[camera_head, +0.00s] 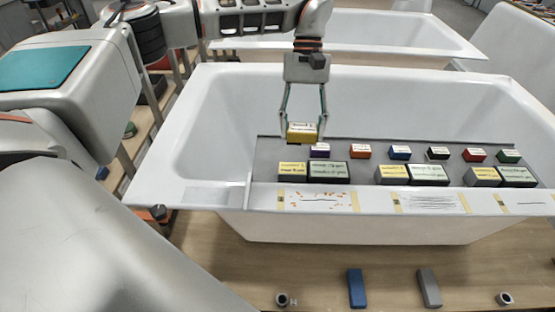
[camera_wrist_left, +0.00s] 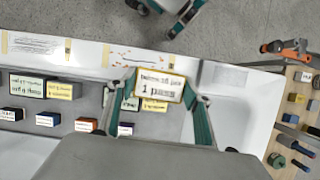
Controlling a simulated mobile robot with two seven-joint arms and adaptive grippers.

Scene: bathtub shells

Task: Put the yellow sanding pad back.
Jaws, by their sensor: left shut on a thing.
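My left gripper (camera_head: 304,122) is shut on the yellow sanding pad (camera_head: 301,134), a small block with a white printed label. The gripper points down and holds the pad over the grey board (camera_head: 268,158) in the near bathtub. In the left wrist view the same pad (camera_wrist_left: 159,87) sits between the two green fingers, label towards the camera. In the head view it hangs just above and left of a purple block (camera_head: 320,151). From these views I cannot tell the exact gap beneath the pad. My right gripper is not in view.
On the board stand orange (camera_head: 360,152), blue (camera_head: 399,153) and other coloured blocks in a row. Yellow-labelled (camera_head: 292,172) and green-labelled (camera_head: 328,172) blocks stand in front. The tub's near rim (camera_head: 215,196) carries taped papers (camera_head: 318,200). A second tub (camera_head: 400,30) stands behind.

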